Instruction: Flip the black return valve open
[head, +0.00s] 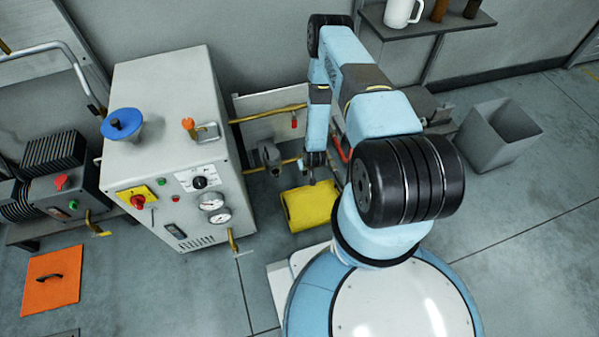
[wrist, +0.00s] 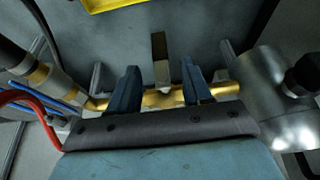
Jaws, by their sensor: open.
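A dark, flat lever (wrist: 159,48), which looks like the handle of the black return valve, stands out from a brass pipe (wrist: 215,92) in the wrist view. My gripper (wrist: 160,74) is open, with one blue finger on each side of the lever. There are gaps between the lever and both fingers, and I see no contact. The gripper's dark front edge hides part of the pipe. In the head view my gripper (head: 313,178) points down beside the lower pipe, above the yellow canister. The black lever cannot be made out there.
A grey metal cylinder (wrist: 270,95) with a black knob is close on the right in the wrist view; a red hose (wrist: 30,100) is on the left. The yellow canister (head: 309,207) lies on the floor below. A white machine cabinet (head: 165,160) stands to the left.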

